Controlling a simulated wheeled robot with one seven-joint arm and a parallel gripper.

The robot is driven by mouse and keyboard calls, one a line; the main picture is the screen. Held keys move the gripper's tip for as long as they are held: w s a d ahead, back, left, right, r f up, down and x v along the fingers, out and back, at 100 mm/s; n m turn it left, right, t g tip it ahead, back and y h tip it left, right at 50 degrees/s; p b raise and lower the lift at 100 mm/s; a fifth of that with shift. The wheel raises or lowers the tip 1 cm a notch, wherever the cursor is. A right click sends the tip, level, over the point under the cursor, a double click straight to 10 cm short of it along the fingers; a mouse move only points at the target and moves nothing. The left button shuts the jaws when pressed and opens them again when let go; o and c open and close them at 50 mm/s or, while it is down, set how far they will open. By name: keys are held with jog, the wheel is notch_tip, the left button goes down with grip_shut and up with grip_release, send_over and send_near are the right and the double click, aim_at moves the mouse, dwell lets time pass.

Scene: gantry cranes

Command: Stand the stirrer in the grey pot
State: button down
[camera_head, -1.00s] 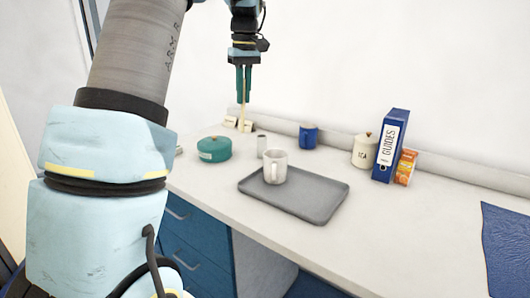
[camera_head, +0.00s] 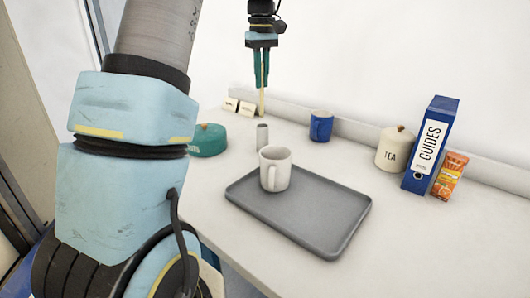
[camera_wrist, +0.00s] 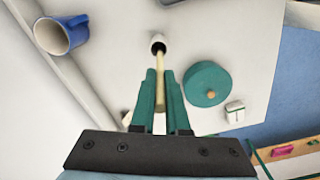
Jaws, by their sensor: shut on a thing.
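My gripper (camera_head: 261,84) is shut on the stirrer (camera_head: 262,103), a thin pale yellow stick that hangs upright below the teal fingers. The small grey pot (camera_head: 262,138) stands on the worktop behind the white mug. In the head view the stirrer's lower tip shows just above the pot's rim, apart from it. In the wrist view the stirrer (camera_wrist: 160,88) runs from between the fingers (camera_wrist: 161,74) toward the dark mouth of the pot (camera_wrist: 158,40). I cannot tell whether the tip is exactly over the opening.
A white mug (camera_head: 275,170) stands on a grey tray (camera_head: 322,222) in front of the pot. A teal lidded pot (camera_head: 208,141) is left, a blue mug (camera_head: 321,126) right. A tea jar (camera_head: 394,150), blue binder (camera_head: 430,146) and orange box (camera_head: 450,175) stand farther right.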

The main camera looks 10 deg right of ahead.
aim_at(262, 115)
notch_tip(262, 115, down, 11)
jog(key=shift+w+f+p, duration=0.15)
jog(key=shift+p, duration=0.8)
jog(key=c, duration=0.9)
grip_release()
jog(key=shift+f, duration=0.1)
notch_tip(262, 115, up, 12)
jog(key=b, duration=0.2)
jog(key=s+a+f+m, duration=0.1)
jog(key=s+a+f, duration=0.4)
jog(key=s, duration=0.2)
jog(key=s+a+f+m+t, duration=0.1)
jog(key=s+a+f+m, duration=0.1)
jog(key=s+a+f, duration=0.3)
jog(key=s+a+f+m, duration=0.2)
jog(key=s+a+f, duration=0.4)
jog(key=s, duration=0.4)
jog(key=shift+s+a+f+t, duration=0.1)
jog(key=shift+s+a+t, duration=0.15)
jog(key=shift+a+t, duration=0.05)
